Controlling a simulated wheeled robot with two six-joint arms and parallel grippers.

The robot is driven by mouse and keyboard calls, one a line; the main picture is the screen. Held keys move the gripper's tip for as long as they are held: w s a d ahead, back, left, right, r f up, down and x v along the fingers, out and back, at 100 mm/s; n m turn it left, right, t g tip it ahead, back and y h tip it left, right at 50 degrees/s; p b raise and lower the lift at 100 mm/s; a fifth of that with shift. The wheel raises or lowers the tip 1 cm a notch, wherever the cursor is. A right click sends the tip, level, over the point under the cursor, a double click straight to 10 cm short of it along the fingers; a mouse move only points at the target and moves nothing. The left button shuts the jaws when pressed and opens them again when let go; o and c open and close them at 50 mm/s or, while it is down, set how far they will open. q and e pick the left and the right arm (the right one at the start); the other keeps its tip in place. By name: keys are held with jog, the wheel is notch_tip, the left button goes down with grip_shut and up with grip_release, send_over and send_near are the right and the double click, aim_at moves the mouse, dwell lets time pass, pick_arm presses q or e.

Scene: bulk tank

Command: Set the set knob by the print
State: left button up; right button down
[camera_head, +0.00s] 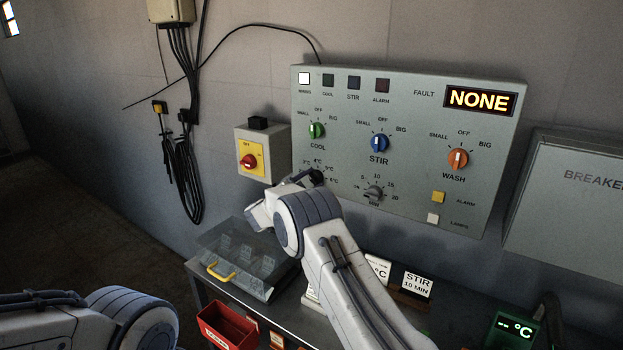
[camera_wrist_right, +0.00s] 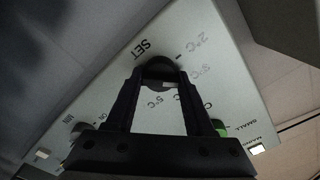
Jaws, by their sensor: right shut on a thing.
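The set knob (camera_head: 316,176) is a dark round knob at the lower left of the grey control panel (camera_head: 420,135). My right gripper (camera_wrist_right: 158,78) is shut on it, with one finger on each side in the right wrist view. The print SET and several °C marks surround the knob (camera_wrist_right: 158,66). A pale mark shows on it, but I cannot tell which number it points to. In the head view my right wrist hides part of the dial. A white card (camera_head: 378,268) ending in °C stands on the bench, partly hidden by my arm. My left gripper is out of view.
Green COOL (camera_head: 316,130), blue STIR (camera_head: 380,143) and orange WASH (camera_head: 457,159) knobs and a grey timer knob (camera_head: 374,193) are close by. A yellow switch box (camera_head: 256,152) is at left. A STIR 10 MIN card (camera_head: 417,284), clear-lidded box (camera_head: 245,258) and red bin (camera_head: 228,326) are below.

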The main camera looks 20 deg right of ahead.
jog(key=shift+f, duration=0.1)
dwell(0.3)
jog(key=shift+c, duration=1.4)
grip_release()
jog(key=shift+a, duration=0.1)
jog(key=b+v, duration=0.1)
jog(key=v, duration=0.9)
jog(key=shift+s+b, duration=0.2)
jog(key=shift+b, duration=0.15)
